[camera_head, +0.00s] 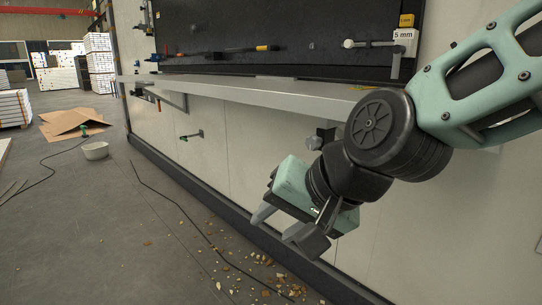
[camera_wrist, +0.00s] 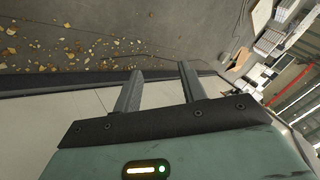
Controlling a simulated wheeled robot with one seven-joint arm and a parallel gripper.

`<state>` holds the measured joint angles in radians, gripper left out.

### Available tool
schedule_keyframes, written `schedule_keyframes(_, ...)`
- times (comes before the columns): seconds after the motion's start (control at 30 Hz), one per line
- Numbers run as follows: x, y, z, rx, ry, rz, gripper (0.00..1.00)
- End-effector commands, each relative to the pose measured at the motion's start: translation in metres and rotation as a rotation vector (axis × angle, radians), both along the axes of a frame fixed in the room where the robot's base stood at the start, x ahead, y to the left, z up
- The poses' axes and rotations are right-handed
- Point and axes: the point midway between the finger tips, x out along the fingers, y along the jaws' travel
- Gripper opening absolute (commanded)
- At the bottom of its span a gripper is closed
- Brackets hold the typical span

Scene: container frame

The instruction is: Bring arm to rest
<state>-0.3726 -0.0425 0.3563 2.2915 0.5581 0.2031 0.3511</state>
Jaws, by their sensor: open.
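My gripper (camera_head: 281,228) hangs below and in front of the grey shelf on the right side of the head view, with its fingers pointing down and to the left. Its two fingers are apart and nothing is between them. The wrist view also shows my gripper (camera_wrist: 158,82) open and empty, with the floor and the wall base beyond it. My arm comes in from the upper right in the head view, bent at a dark wrist joint.
A grey shelf (camera_head: 250,89) runs along the wall panel (camera_head: 225,140) close to my arm. A black tool board (camera_head: 290,35) is above it. Several crumbs (camera_head: 228,268) and a cable lie on the floor. The middle floor is mostly clear.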

Motion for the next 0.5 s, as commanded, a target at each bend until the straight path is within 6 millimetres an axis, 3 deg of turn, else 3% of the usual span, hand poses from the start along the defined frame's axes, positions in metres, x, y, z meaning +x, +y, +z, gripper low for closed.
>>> schedule_keyframes(0.03, -0.023, -0.012, -0.02, -0.099, 0.021, 0.104, 0.41)
schedule_keyframes(0.1, -0.052, -0.031, -0.044, -0.224, 0.049, 0.245, 0.41)
schedule_keyframes(0.3, -0.113, -0.088, -0.087, -0.502, 0.134, 0.569, 0.41)
schedule_keyframes(0.47, -0.151, -0.136, -0.107, -0.678, 0.207, 0.785, 0.41)
schedule_keyframes(0.5, -0.148, -0.132, -0.087, -0.668, 0.2, 0.774, 0.41)
